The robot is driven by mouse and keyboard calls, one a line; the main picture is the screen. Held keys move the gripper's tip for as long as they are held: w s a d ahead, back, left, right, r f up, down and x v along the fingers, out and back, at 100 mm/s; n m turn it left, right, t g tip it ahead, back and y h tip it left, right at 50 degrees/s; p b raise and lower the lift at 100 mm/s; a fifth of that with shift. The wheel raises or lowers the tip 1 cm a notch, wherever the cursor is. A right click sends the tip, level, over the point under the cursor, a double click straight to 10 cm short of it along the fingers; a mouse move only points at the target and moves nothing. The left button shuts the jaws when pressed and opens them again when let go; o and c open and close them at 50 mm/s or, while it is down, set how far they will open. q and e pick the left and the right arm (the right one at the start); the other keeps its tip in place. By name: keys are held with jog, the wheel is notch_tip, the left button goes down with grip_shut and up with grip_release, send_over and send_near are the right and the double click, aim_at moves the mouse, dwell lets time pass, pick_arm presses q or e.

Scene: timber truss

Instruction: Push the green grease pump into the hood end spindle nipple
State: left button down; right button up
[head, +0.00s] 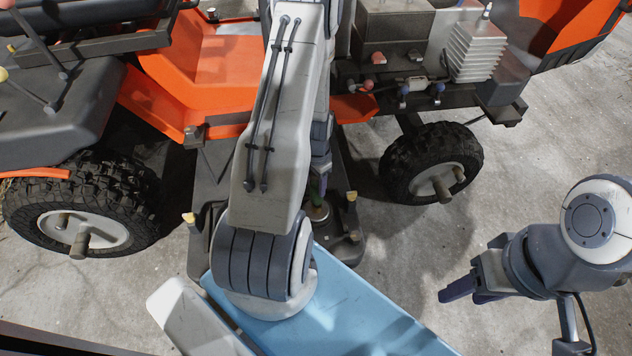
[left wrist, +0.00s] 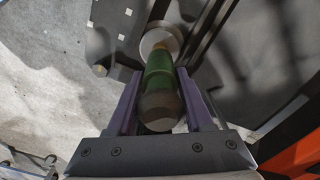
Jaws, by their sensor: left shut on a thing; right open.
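The green grease pump (left wrist: 160,82) is held lengthwise between the two purple fingers of my left gripper (left wrist: 157,74). Its dark rounded butt faces the wrist camera, and its brassy tip points at a pale round spindle top (left wrist: 161,39). The tip overlaps the disc in the picture; I cannot tell whether it touches, and the nipple is hidden. In the head view my left gripper (head: 320,165) is partly behind my own arm, with a bit of green showing below it, over the spindle (head: 317,212). My right gripper (head: 466,290) is open and empty at the right.
The dark mower deck (head: 205,215) lies under the orange tractor (head: 205,75), between the left wheel (head: 85,220) and right wheel (head: 430,165). Yellowish-tipped posts (head: 351,197) stand on the deck. Bare concrete (head: 400,240) lies between the deck and my right gripper.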

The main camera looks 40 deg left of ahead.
pick_arm(q)
jog(key=shift+f, duration=0.55)
jog(key=shift+c, duration=1.1)
grip_release()
jog(key=shift+r, duration=0.1)
notch_tip(320, 180, up, 10)
jog(key=p, duration=0.4)
jog(key=shift+r, duration=0.15)
